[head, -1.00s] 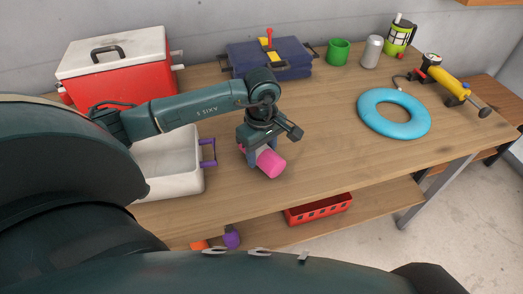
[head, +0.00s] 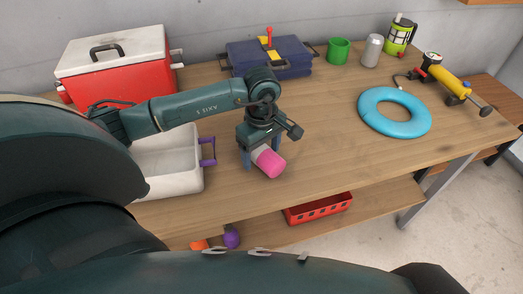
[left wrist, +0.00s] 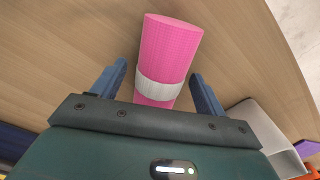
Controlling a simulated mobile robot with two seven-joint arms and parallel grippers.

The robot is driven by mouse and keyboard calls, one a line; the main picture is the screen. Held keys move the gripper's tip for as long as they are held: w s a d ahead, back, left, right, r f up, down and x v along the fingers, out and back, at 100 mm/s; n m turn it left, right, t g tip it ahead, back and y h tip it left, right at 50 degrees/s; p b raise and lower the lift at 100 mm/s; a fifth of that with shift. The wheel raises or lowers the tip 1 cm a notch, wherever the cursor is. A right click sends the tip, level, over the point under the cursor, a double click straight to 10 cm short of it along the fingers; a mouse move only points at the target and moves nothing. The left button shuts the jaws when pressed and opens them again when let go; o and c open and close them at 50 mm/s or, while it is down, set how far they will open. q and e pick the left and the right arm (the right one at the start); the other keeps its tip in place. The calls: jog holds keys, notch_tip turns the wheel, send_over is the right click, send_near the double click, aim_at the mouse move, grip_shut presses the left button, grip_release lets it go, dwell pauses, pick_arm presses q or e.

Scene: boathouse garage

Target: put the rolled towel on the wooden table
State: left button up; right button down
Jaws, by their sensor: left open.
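The rolled towel (left wrist: 172,45) is a pink roll with a pale band around it. It lies on the wooden table (head: 330,150). It also shows in the head view (head: 270,163), where its near end sticks out from under my left gripper (head: 256,160). In the left wrist view, my left gripper (left wrist: 160,88) is open, with one blue finger on each side of the roll near the band. Gaps show between both fingers and the roll. The far end of the roll is hidden behind the gripper. My right gripper is not in view.
A white bin (head: 175,178) with purple handles stands left of the gripper. A red cooler (head: 115,80) and a dark blue toolbox (head: 290,66) stand at the back. A blue ring (head: 365,112), green mug (head: 339,51) and yellow pump (head: 447,82) are to the right. The table's front middle is clear.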

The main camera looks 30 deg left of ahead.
pick_arm(q)
notch_tip(320, 180, up, 13)
dwell(0.3)
jog(key=shift+f, duration=0.1)
jog(key=c, duration=0.8)
grip_shut()
dwell(0.7)
